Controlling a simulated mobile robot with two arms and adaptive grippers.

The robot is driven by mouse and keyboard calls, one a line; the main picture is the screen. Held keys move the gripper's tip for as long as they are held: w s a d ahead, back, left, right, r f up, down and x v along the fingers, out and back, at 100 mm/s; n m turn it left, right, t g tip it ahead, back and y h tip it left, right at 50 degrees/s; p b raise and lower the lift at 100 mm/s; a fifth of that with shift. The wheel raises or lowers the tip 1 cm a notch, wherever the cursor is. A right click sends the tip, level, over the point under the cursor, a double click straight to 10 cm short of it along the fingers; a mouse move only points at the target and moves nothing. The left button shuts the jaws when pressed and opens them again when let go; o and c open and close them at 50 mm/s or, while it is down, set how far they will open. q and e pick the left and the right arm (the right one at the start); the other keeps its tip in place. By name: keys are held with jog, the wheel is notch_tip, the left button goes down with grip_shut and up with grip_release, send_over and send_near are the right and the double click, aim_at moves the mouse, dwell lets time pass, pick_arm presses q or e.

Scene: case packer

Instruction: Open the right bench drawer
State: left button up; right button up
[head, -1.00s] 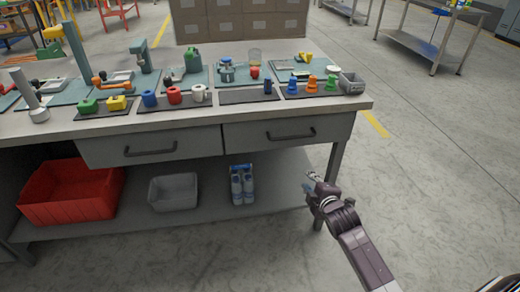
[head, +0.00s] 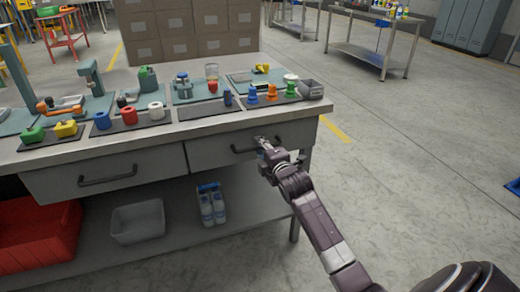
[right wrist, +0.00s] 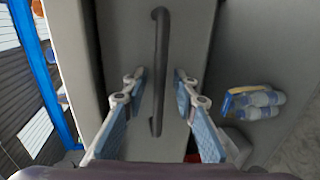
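The right bench drawer (head: 206,153) has a grey front with a dark bar handle (head: 240,149). It looks shut, its front in line with the left drawer. My right gripper (head: 268,147) is in front of the right part of this drawer and hides the handle's right end. In the right wrist view the handle (right wrist: 158,75) runs up the picture between the two spread fingers of my right gripper (right wrist: 158,92). The fingers are open and stand apart from the bar on both sides. My left gripper is not in view.
The left drawer (head: 60,185) is shut beside it. On the lower shelf stand a red bin (head: 35,235), a grey bin (head: 138,222) and bottles (head: 212,205). Small parts and tools cover the benchtop (head: 100,150). The floor (head: 400,170) right of the bench is clear.

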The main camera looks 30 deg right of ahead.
jog(key=shift+c, duration=0.3)
grip_shut()
jog(key=shift+f, duration=0.1)
